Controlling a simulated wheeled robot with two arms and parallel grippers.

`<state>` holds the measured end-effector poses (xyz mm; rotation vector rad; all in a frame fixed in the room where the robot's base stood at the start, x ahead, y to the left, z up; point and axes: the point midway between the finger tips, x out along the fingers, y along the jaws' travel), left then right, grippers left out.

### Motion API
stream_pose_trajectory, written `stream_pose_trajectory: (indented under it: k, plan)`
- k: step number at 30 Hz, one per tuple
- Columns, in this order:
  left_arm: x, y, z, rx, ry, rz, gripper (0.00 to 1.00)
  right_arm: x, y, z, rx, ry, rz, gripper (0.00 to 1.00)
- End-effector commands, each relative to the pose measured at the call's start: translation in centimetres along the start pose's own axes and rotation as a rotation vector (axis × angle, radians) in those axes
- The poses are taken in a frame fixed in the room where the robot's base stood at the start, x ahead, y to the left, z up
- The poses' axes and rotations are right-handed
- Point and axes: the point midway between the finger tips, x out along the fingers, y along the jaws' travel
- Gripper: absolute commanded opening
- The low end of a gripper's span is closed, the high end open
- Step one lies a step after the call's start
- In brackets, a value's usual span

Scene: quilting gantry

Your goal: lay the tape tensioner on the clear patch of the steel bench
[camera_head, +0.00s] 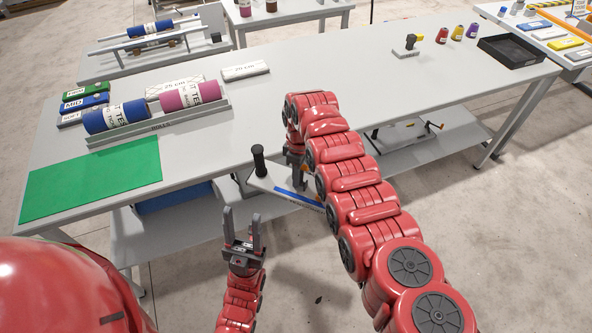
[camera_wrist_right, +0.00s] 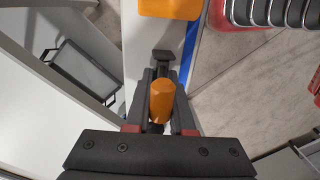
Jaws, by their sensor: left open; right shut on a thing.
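My right gripper (camera_head: 296,160) is shut on the orange grip of a device I take to be the tape tensioner (camera_head: 266,184). It has a pale flat body with a blue stripe, a black upright knob and orange parts. The orange grip (camera_wrist_right: 162,101) shows between the fingers in the right wrist view. In the head view the tensioner is at the steel bench's front edge; its height is hard to tell. My right arm hides part of it. The steel bench (camera_head: 330,65) has a bare middle stretch. My left gripper (camera_head: 243,217) is open and empty, in front of the bench.
A green mat (camera_head: 92,180) covers the bench's left end. Fabric rolls (camera_head: 115,117) lie in a rack behind it, beside a white block (camera_head: 245,71). A small tool (camera_head: 406,49), thread cones (camera_head: 457,33) and a black tray (camera_head: 511,51) stand towards the right end.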

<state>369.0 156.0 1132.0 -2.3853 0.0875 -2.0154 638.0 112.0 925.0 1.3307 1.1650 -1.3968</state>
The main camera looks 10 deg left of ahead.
Motion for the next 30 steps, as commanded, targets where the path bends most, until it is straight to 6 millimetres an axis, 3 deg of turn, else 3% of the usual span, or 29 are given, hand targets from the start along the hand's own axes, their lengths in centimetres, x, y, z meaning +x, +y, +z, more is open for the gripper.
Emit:
stream_pose_trajectory:
  k: [30]
  plan:
    - [-0.3,0.0,0.1,0.0,0.0,0.0,0.5,2.4,1.1,1.9,0.074,-0.001,0.001,0.0]
